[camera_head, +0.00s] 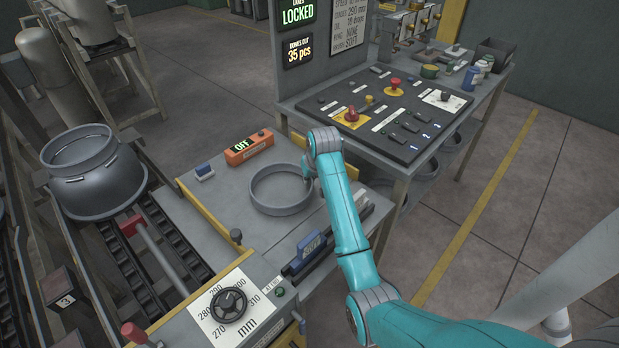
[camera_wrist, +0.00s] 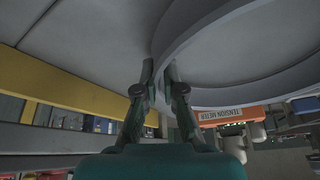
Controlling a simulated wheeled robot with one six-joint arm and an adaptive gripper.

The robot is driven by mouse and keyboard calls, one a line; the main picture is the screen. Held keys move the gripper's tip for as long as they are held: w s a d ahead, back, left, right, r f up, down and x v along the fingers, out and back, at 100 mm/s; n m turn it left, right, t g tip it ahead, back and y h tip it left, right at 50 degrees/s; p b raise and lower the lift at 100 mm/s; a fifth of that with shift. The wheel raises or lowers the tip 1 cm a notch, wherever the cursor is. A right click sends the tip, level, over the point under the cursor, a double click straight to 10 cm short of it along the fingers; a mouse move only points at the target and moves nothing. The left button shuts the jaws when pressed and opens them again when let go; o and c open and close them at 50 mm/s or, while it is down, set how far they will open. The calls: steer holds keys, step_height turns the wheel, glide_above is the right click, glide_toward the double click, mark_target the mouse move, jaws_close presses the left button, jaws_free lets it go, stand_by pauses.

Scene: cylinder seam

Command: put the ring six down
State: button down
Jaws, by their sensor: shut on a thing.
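A wide grey metal ring (camera_head: 280,209) is level over the grey bench top, right of its middle. My gripper (camera_head: 308,181) is at the ring's right side, at the end of the teal arm. In the wrist view my gripper (camera_wrist: 159,80) is shut on the wall of the ring (camera_wrist: 240,96), one finger on each side. The ring's underside is very close to the bench top; I cannot tell whether it touches. No number shows on the ring.
A blue-handled tool (camera_head: 309,246) lies in front. A control panel (camera_head: 392,108) stands behind right. A dial (camera_head: 229,305) is at the front.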

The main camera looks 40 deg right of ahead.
steer(key=c, duration=1.7)
jaws_free()
steer(key=shift+f, duration=0.1)
steer(key=o, duration=0.4)
steer(key=v, duration=1.2)
